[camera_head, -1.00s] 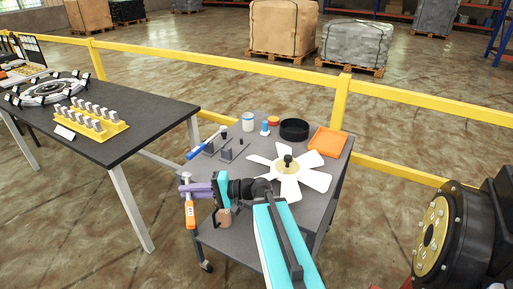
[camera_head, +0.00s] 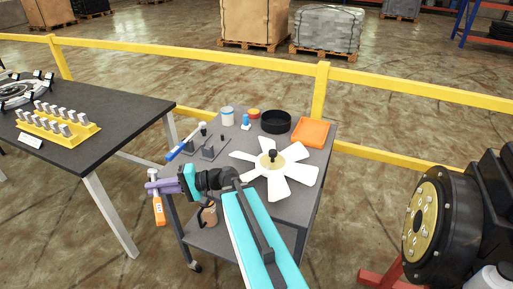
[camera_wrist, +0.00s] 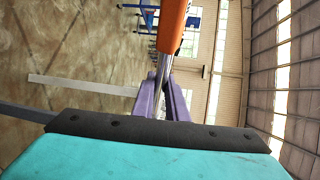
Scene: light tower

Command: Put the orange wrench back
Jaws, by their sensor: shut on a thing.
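The orange wrench (camera_head: 159,211) hangs upright in my gripper (camera_head: 150,187), its orange handle down and its metal part between the purple fingers. In the wrist view the orange handle (camera_wrist: 172,25) shows at the top and the metal shank runs down between the fingers of my gripper (camera_wrist: 163,88). My gripper is shut on the wrench, out past the left edge of the grey cart (camera_head: 297,204). A blue-handled tool (camera_head: 181,150) lies at the cart's left edge, beside a dark holder (camera_head: 207,148) with small upright parts.
A white fan (camera_head: 291,174) lies on the cart. Behind it are a black bowl (camera_head: 275,122), an orange tray (camera_head: 311,133) and small containers. A dark table (camera_head: 110,121) with a yellow rack (camera_head: 58,127) stands left. A yellow rail (camera_head: 420,96) runs behind. A black machine (camera_head: 462,205) stands right.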

